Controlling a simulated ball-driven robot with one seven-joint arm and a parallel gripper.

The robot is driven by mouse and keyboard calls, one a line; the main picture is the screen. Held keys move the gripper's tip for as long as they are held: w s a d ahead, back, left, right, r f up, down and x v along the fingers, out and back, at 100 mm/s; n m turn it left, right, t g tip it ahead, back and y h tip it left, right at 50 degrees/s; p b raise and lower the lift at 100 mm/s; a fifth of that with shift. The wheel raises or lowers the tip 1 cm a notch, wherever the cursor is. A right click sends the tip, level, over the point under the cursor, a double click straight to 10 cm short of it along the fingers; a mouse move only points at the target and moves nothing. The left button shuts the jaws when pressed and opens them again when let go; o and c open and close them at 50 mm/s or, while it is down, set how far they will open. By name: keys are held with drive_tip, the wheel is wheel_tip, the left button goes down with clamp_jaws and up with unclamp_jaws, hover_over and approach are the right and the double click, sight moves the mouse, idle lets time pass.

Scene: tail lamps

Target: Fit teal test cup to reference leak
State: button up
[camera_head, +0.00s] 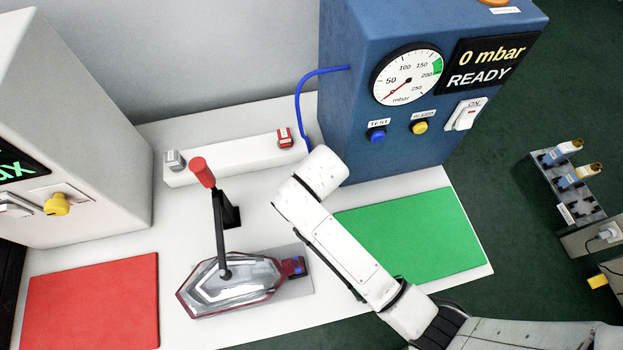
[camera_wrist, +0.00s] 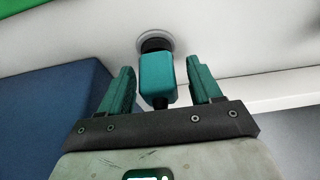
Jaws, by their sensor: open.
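The teal test cup (camera_wrist: 157,77) shows in the wrist view as a teal block with a black collar. Its black end meets a round grey fitting (camera_wrist: 155,42) on a white surface; I cannot tell how far it is seated, nor whether this fitting is the reference leak. My gripper (camera_wrist: 161,64) is open, with one teal finger on each side of the cup and visible gaps between. In the head view my arm hides the gripper and the teal cup. A white bar (camera_head: 225,164) there carries a grey block (camera_head: 175,160) and a red block (camera_head: 285,138).
The blue tester (camera_head: 425,145) reads "0 mbar READY"; a blue hose (camera_head: 301,100) runs from it. A tail lamp (camera_head: 230,284) sits under a red-handled lever clamp (camera_head: 203,172). A red mat (camera_head: 90,302) and a green mat (camera_head: 430,235) are empty.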

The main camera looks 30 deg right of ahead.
drive_tip(key=shift+c, duration=0.5)
drive_tip(key=shift+r, duration=0.1)
drive_tip(key=c, duration=1.1)
